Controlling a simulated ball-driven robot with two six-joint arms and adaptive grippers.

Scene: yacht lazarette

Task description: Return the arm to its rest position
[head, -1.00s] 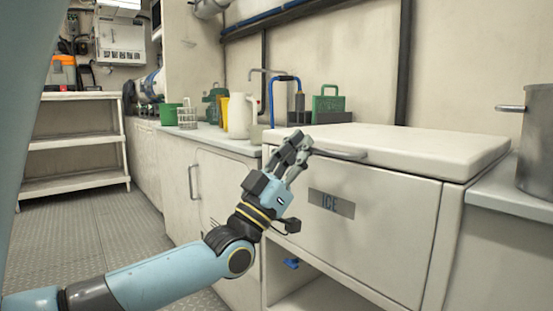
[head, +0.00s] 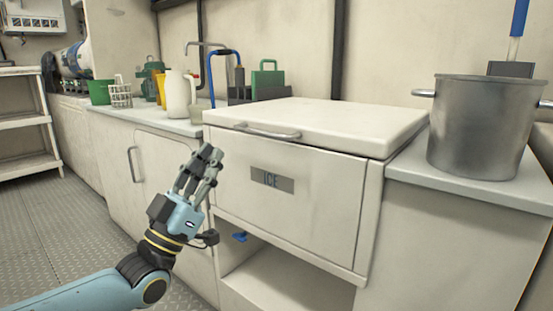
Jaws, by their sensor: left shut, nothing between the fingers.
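My left arm comes in from the lower left in the head view. Its gripper (head: 209,152) points up, shut and empty, in front of the left edge of the white ice chest (head: 318,225). The chest's lid (head: 340,118) is down, and its handle (head: 268,131) is to the right of my fingertips, apart from them. My right gripper is not in view.
A large steel pot (head: 480,130) stands on the right counter. A white jug (head: 178,95), a green bucket (head: 99,92) and a wire basket (head: 121,96) stand on the left counter. White shelves (head: 25,140) are at far left. The floor (head: 60,220) between is clear.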

